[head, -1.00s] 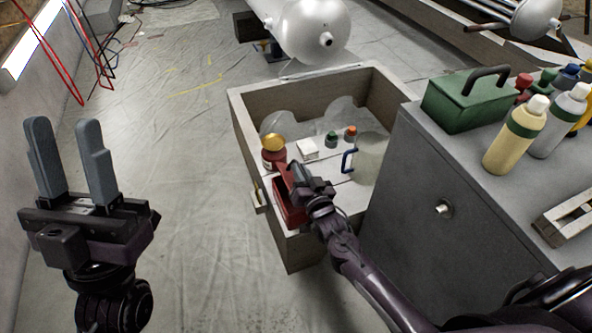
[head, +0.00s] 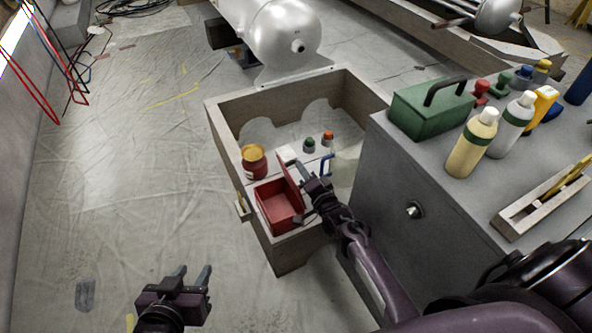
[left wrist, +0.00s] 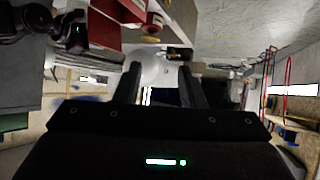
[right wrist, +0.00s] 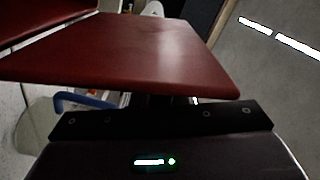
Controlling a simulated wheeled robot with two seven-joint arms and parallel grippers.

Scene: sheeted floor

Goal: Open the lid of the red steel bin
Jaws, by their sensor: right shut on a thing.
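The red steel bin (head: 278,207) sits in the near corner of a large wooden crate, and its empty inside shows. Its red lid (head: 292,180) stands raised along the bin's right side. My right gripper (head: 305,181) is at the lid, shut on it. In the right wrist view the red lid panel (right wrist: 130,50) fills the upper middle and hides the fingertips. My left gripper (head: 194,274) is open and empty, low over the floor, left of the crate. Its two spread fingers (left wrist: 158,87) also show in the left wrist view.
The wooden crate (head: 226,137) also holds a red jar with a yellow lid (head: 254,161), small bottles and a blue-handled clear jug (head: 326,164). A grey cabinet (head: 399,180) with a green toolbox (head: 424,112) stands close on the right.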

